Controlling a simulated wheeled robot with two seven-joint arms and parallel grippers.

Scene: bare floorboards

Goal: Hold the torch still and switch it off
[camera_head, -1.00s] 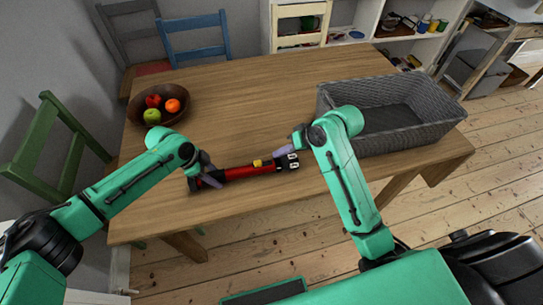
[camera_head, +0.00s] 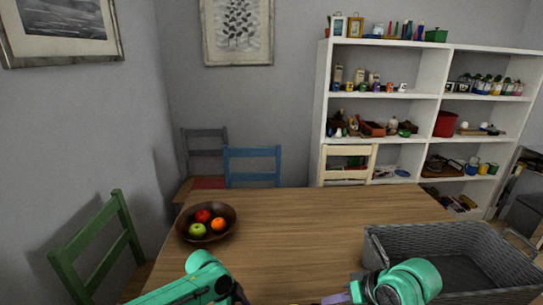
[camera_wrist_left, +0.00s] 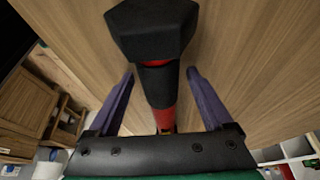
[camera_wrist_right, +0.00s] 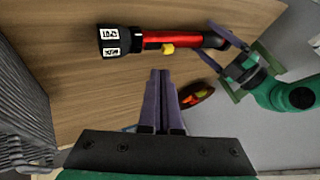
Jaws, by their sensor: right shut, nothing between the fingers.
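The red and black torch (camera_wrist_right: 185,39) lies on the wooden table, with two white labels on its wide black head (camera_wrist_right: 110,41) and a yellow switch (camera_wrist_right: 168,48) on its side. In the left wrist view the torch (camera_wrist_left: 155,85) runs between the spread fingers of my left gripper (camera_wrist_left: 160,74), with a narrow gap on each side. That gripper is at the tail end. My right gripper (camera_wrist_right: 160,72) is shut and empty, its tips pointing towards the torch near the switch, apart from it. In the head view my right gripper (camera_head: 326,299) shows at the bottom edge; the torch is almost wholly out of frame.
A grey woven basket (camera_head: 385,243) stands at the right of the table (camera_head: 300,225). A brown bowl (camera_head: 226,227) of fruit stands at the left. Chairs, including a green one (camera_head: 98,245), surround the table. White shelves (camera_head: 318,115) stand behind. The table's middle is clear.

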